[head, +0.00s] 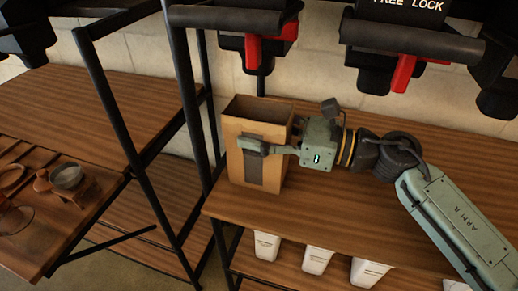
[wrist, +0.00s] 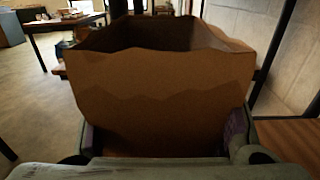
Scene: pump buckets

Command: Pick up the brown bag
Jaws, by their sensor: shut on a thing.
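The brown bag (head: 240,165) is an open-topped paper bag with a dark patch on its front. In the head view it stands upright at the left end of the wooden shelf (head: 330,190). My gripper (head: 268,145) reaches in from the right, with a finger across the bag's front. In the wrist view the bag (wrist: 160,95) fills the middle, its jagged rim open at the top. The gripper's fingers (wrist: 165,140) sit on both sides of the bag, closed on it. I cannot tell whether the bag's bottom touches the shelf.
Black posts (head: 187,90) stand just left of the bag. Dark machines with red handles (head: 405,72) hang above the shelf. White containers (head: 317,259) sit on the level below. The shelf right of the bag is bare.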

